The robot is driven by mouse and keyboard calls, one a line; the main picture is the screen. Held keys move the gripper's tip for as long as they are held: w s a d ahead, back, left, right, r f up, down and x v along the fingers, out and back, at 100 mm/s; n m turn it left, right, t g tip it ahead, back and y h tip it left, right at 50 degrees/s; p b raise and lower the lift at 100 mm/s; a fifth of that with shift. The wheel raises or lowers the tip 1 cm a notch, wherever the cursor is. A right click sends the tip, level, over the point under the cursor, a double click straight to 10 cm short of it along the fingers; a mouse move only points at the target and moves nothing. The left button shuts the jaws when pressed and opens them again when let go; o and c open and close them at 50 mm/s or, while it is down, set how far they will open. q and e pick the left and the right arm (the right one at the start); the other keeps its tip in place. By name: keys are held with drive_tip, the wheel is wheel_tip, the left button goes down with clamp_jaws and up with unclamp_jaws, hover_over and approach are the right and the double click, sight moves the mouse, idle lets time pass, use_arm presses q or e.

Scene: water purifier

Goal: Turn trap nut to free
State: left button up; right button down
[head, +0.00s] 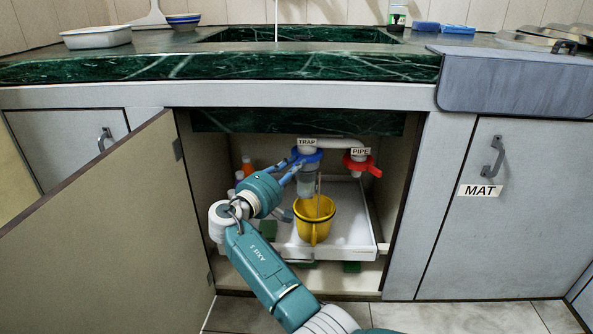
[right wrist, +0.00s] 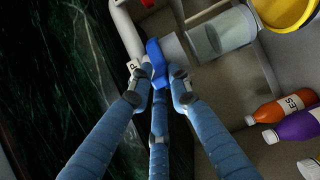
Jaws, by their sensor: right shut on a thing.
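The blue trap nut (head: 312,156) sits on the drain pipe under the sink, just below the TRAP label (head: 307,142). In the right wrist view the nut (right wrist: 155,57) shows between my fingertips. My right gripper (head: 297,163) reaches into the cabinet from the front left and is shut on the nut, with fingers on both sides of it. A clear trap cup (right wrist: 222,32) hangs below the nut. The fingers hide part of the nut. My left gripper is not in view.
A yellow bucket (head: 314,222) stands below the trap in a white tray (head: 355,235). A red pipe valve (head: 361,163) is to the right. Several bottles, one orange (right wrist: 283,110), stand at the left inside. The open cabinet door (head: 110,230) bounds the left side.

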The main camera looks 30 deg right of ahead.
drive_tip(key=shift+w+a, duration=0.5)
drive_tip(key=shift+w, duration=0.25)
drive_tip(key=c, duration=1.7)
unclamp_jaws()
drive_tip(key=shift+w, duration=0.1)
drive_tip(key=shift+f, duration=0.1)
drive_tip(key=v, duration=1.2)
drive_tip(key=shift+s, duration=0.25)
drive_tip(key=shift+d, duration=0.1)
